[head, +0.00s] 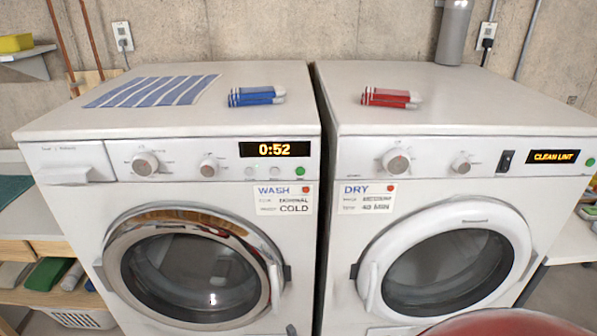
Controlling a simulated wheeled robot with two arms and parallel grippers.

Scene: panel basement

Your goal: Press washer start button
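The washer (60,208) is the left white machine, with a chrome-ringed round door (195,268) that looks shut. Its control panel holds two knobs, a display (275,149) reading 0:52, two small grey buttons and a round green button (300,172) at the right end, below the display. I take the green one as the start button; no lettering on it is legible. A WASH card (285,199) under the panel reads COLD, with a red dot at its corner. Nothing covers the panel. Neither of my grippers shows in this view.
The dryer (345,235) stands just right, its display (553,157) reading CLEAN LINT, with its own green button (590,162). Folded blue socks (256,97), red socks (390,98) and a striped cloth (150,92) lie on top. A red rounded object (510,325) fills the bottom right edge.

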